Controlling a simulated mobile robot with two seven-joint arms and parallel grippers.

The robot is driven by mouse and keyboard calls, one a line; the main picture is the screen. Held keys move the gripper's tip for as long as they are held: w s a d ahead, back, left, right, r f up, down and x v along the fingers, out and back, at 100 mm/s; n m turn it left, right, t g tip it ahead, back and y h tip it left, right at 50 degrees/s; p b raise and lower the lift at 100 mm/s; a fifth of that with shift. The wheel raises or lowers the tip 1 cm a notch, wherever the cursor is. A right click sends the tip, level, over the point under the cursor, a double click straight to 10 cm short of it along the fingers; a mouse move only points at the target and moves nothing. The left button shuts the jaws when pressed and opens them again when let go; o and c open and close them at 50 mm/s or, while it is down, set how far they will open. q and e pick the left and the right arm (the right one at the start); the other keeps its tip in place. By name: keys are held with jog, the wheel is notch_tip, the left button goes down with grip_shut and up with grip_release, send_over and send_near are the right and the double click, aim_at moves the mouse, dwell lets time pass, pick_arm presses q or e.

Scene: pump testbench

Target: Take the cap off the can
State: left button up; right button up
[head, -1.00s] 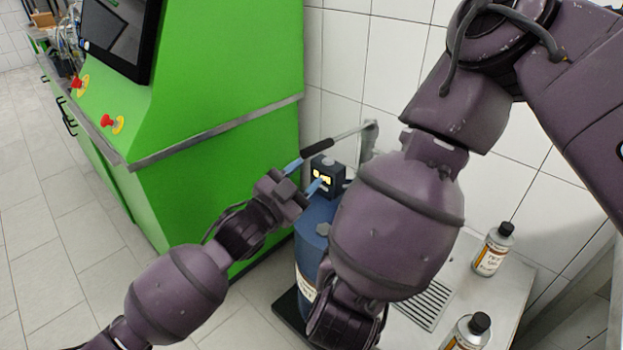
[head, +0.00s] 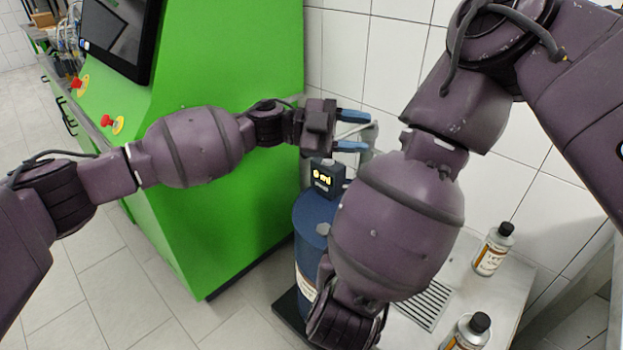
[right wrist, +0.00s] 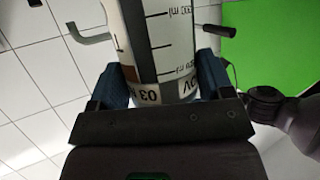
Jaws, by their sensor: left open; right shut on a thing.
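The can (right wrist: 160,45), pale with a printed scale and upside-down lettering, sits between the blue fingers of my right gripper (right wrist: 160,88) in the right wrist view. The right gripper is shut on it. Its cap is not visible in either view. In the head view my right arm hides the right gripper and the held can. My left gripper (head: 362,131) is open and empty in the head view, fingers pointing right, over the blue drum's pump display. Its distance from the held can cannot be told.
A blue drum (head: 308,228) with a dark display unit (head: 326,180) stands beside the green machine (head: 235,180). Two black-capped bottles (head: 493,248) (head: 467,335) stand on the metal bench (head: 512,290) at right, near a grate (head: 425,305). A tiled wall lies behind.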

pick_arm(q)
jog(key=s+a+f+n+g+y, duration=0.3)
jog(key=s+a+f+g+y, duration=0.3)
jog(key=a+f+g, duration=0.15)
jog(key=x, duration=1.1)
jog(key=shift+d+r, duration=0.35)
jog(key=shift+d, duration=0.05)
jog(key=shift+w, duration=0.1)
jog(key=shift+c, duration=0.2)
jog(key=c, duration=0.6)
jog(key=shift+r, duration=0.2)
jog(key=shift+r, duration=1)
